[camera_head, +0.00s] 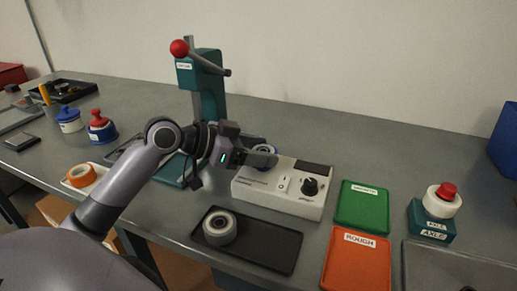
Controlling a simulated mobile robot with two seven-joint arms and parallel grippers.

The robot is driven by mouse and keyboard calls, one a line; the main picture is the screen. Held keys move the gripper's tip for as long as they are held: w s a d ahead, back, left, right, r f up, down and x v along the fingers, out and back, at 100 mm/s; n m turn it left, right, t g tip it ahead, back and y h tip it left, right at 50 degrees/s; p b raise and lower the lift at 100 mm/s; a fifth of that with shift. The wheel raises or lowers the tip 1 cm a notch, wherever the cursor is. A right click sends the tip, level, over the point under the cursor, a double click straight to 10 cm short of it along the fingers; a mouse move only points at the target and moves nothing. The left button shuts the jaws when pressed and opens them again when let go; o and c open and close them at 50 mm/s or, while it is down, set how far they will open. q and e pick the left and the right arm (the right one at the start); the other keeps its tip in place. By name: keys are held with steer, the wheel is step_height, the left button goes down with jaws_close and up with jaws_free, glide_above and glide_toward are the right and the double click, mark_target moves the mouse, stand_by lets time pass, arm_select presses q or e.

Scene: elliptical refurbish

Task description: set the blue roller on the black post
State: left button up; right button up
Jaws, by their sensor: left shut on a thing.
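My left gripper (264,158) reaches in from the left and is shut on a small roller with a blue and pale ring (264,148). The fingers hide much of the roller. It is over the back left part of the white box (270,190) with a dark knob (310,186). I cannot make out the black post; the gripper and roller may hide it. I cannot tell whether the roller touches the box. My right gripper is not in view.
A grey roller (220,228) lies on a black tray (265,248) in front. A teal press (208,85) with a red ball lever stands behind. Green (362,205) and orange (357,258) trays and a teal axle stand (432,222) are at right.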

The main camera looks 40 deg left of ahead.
arm_select(q)
steer(key=shift+f+b, duration=0.35)
steer(key=shift+f, duration=0.25)
steer(key=o, duration=0.8)
steer(key=shift+r, duration=0.1)
steer(key=shift+o, duration=0.2)
steer(key=v, duration=1.1)
steer(key=shift+p, duration=0.4)
